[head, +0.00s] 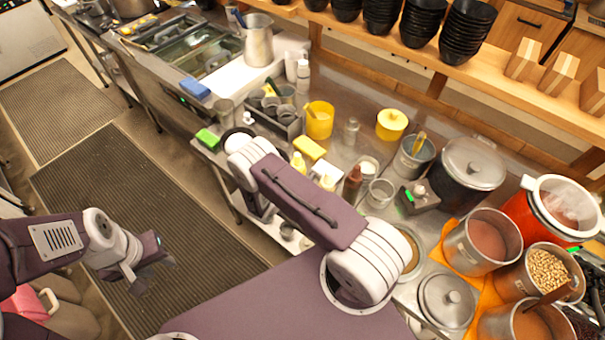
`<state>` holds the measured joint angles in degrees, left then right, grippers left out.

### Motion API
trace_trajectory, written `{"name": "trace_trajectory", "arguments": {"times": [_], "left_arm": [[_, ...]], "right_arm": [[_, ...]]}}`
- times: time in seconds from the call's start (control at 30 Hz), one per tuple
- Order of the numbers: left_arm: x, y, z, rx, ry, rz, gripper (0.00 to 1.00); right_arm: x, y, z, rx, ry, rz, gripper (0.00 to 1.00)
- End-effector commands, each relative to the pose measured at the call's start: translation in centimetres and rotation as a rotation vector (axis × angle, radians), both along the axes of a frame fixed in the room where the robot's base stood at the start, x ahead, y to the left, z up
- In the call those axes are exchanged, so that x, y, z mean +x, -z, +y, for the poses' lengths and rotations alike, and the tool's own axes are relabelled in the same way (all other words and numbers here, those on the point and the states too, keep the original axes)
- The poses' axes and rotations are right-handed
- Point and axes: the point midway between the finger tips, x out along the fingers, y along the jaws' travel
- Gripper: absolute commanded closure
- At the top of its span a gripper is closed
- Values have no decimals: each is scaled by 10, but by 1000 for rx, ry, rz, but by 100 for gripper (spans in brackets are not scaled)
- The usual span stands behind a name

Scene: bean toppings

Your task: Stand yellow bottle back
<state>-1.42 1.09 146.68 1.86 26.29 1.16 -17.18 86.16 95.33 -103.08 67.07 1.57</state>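Metal pots (483,240) and a lidded pot (447,300) crowd the right. The floor mat (120,190) at left is clear.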

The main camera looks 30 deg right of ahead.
Motion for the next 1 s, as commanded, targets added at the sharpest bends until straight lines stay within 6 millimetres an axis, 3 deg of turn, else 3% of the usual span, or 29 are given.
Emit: {"name": "trace_trajectory", "arguments": {"times": [0.3, 0.33, 0.37, 0.77, 1.0], "left_arm": [[0, 4, 0, 0, 0, 0, 64], [0, 4, 0, 0, 0, 0, 64], [0, 3, 0, 0, 0, 0, 64], [0, -1, 0, 0, 0, 0, 64], [0, 10, 0, 0, 0, 0, 64]], "right_arm": [[0, 4, 0, -1, 0, 0, 74], [0, 4, 0, 0, 0, 0, 45], [0, 3, 0, 0, 0, 0, 39], [0, -2, 2, 0, -1, 0, 39], [-18, -16, 37, 1, -7, -2, 39]]}}
